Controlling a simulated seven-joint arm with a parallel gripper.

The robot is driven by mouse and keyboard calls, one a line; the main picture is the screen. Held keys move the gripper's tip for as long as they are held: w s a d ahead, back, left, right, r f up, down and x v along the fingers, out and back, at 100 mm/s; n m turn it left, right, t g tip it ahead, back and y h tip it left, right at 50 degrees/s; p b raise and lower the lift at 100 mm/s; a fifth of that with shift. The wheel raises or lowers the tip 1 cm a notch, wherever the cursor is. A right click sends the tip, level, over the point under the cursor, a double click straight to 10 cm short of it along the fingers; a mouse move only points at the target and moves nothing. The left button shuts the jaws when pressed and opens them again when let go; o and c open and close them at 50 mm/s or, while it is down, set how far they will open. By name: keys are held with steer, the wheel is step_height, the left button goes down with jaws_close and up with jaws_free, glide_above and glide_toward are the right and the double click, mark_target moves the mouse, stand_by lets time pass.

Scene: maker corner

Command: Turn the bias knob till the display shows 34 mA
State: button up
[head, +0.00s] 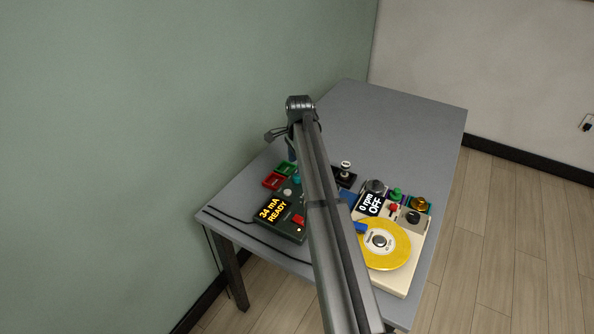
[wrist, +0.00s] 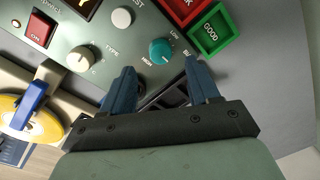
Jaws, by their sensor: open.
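The dark green tester (head: 291,232) stands on the table; its display (head: 271,209) reads 34 mA READY in yellow. The teal bias knob (wrist: 160,51) has LOW and HIGH marked around it in the wrist view. It also shows in the head view (head: 297,180), close to my arm. My gripper (wrist: 161,77) is open, its two blue fingers apart. The knob lies just beyond the fingertips, between them in the picture, and nothing is held. In the head view my arm hides most of the gripper.
On the tester are a cream TYPE knob (wrist: 83,59), a pale round button (wrist: 121,18) and a red ON switch (wrist: 40,30). Red and green trays (wrist: 212,32) adjoin it. A cream machine with a yellow disc (head: 388,259) stands right. The table's far part (head: 380,115) is clear.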

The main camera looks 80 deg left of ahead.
mark_target(298, 177)
step_height(298, 177, up, 8)
steer(key=shift+d+r, duration=0.15)
steer(key=shift+d, duration=0.1)
steer(key=shift+w, duration=0.15)
stand_by(0.5)
